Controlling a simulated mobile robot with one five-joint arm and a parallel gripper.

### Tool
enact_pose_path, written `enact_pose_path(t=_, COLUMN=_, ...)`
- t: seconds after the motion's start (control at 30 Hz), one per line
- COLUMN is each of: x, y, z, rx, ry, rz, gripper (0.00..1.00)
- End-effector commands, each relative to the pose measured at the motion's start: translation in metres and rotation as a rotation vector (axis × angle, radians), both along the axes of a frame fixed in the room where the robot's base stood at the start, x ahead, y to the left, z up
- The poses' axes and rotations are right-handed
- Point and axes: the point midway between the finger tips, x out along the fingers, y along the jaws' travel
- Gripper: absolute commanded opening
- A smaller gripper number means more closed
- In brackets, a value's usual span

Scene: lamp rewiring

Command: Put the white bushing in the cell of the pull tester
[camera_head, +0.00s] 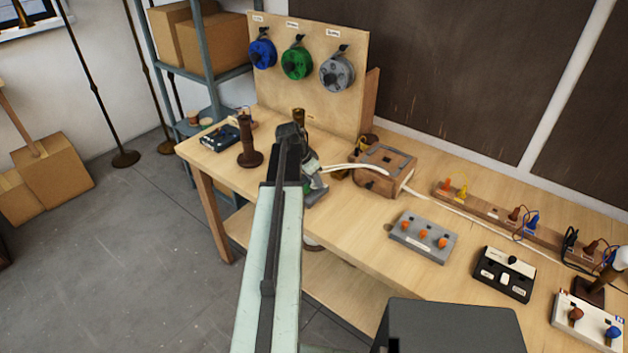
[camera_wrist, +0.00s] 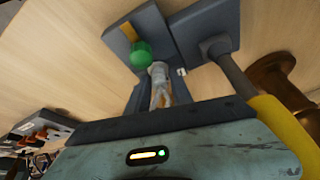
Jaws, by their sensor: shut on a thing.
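My gripper (camera_wrist: 157,92) is shut on a pale, whitish piece that looks like the white bushing (camera_wrist: 158,78), seen between the dark fingers in the wrist view. Just beyond it is a grey device, apparently the pull tester (camera_wrist: 208,22), with flat grey plates and a round green part (camera_wrist: 142,55). A rod with a yellow handle (camera_wrist: 280,125) joins its right side. I cannot make out the cell or tell whether the bushing touches the device. In the head view, my arm hides the bushing and most of the grey device (camera_head: 316,192).
A brown spool-like stand (camera_head: 250,152) stands left of my arm. A wooden box (camera_head: 385,170) with white cable lies to the right, with a grey panel with orange knobs (camera_head: 424,237) in front. Bare bench lies between.

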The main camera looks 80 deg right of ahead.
Motion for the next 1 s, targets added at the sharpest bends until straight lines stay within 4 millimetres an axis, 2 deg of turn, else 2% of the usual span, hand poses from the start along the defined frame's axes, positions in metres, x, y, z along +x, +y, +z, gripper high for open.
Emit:
enact_pose_path(t=0.13, x=0.0, y=0.0, z=-0.003, rx=0.0, ry=0.0, rz=0.0, gripper=0.0)
enact_pose_path(t=0.17, x=0.0, y=0.0, z=-0.002, rx=0.0, ry=0.0, rz=0.0, gripper=0.35)
enact_pose_path(t=0.2, x=0.0, y=0.0, z=-0.002, rx=0.0, ry=0.0, rz=0.0, gripper=0.46)
enact_pose_path(t=0.23, x=0.0, y=0.0, z=-0.002, rx=0.0, ry=0.0, rz=0.0, gripper=0.52)
enact_pose_path(t=0.53, x=0.0, y=0.0, z=-0.001, rx=0.0, ry=0.0, rz=0.0, gripper=0.52)
enact_pose_path(t=0.67, x=0.002, y=0.002, z=0.007, rx=0.0, ry=0.0, rz=0.001, gripper=0.52)
enact_pose_path(t=1.0, x=0.017, y=0.018, z=0.063, rx=0.0, ry=0.0, rz=0.001, gripper=0.52)
